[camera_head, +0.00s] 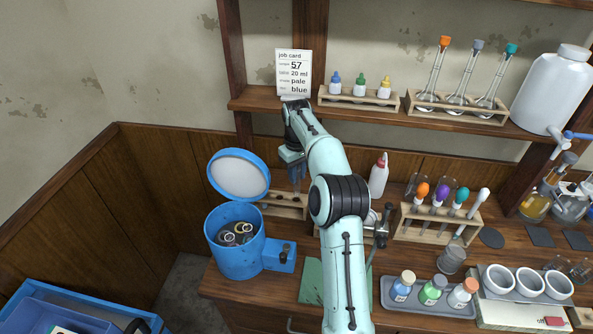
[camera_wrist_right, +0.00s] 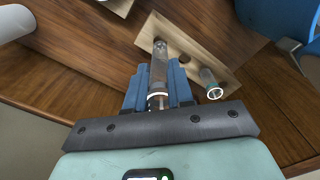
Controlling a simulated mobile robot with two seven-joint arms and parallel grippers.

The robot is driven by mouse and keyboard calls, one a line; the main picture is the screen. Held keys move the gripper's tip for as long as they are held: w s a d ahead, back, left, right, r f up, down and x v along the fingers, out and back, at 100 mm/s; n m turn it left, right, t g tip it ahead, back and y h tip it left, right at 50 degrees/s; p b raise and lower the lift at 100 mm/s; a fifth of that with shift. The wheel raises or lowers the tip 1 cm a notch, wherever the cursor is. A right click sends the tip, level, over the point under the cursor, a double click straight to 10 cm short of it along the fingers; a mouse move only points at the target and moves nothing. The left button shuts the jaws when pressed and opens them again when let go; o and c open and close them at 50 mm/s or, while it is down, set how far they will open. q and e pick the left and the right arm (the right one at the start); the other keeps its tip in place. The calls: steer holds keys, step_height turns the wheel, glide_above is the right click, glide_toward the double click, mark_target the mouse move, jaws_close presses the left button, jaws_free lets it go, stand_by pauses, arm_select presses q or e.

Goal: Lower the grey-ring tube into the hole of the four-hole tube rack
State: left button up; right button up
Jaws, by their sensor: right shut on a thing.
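My right gripper (camera_head: 297,172) is above the wooden rack (camera_head: 284,211) at the back of the bench. In the right wrist view the gripper (camera_wrist_right: 158,80) is shut on a clear tube (camera_wrist_right: 158,70) with a pale ring near its top. The tube's far end is over the rack (camera_wrist_right: 207,62), by its far part; I cannot tell whether it has entered a hole. A dark empty hole (camera_wrist_right: 184,58) shows beside it. Another tube with a pale rim (camera_wrist_right: 214,92) stands in the rack. My left gripper is not in view.
A blue bin (camera_head: 228,258) with its round lid (camera_head: 239,174) raised stands left of the rack. A white squeeze bottle (camera_head: 378,178) and a rack of colour-capped tubes (camera_head: 438,228) stand to the right. A shelf (camera_head: 270,103) with a job card (camera_head: 293,72) is above.

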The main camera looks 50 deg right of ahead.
mark_target(296, 189)
steer(key=shift+f, duration=1.5)
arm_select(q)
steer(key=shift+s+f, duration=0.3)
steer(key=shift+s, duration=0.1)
arm_select(e)
steer(key=shift+w+f, duration=0.1)
steer(key=shift+f, duration=0.2)
arm_select(q)
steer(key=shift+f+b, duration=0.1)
steer(key=shift+b, duration=0.2)
arm_select(e)
steer(key=shift+f, duration=0.35)
steer(key=shift+f, duration=1.55)
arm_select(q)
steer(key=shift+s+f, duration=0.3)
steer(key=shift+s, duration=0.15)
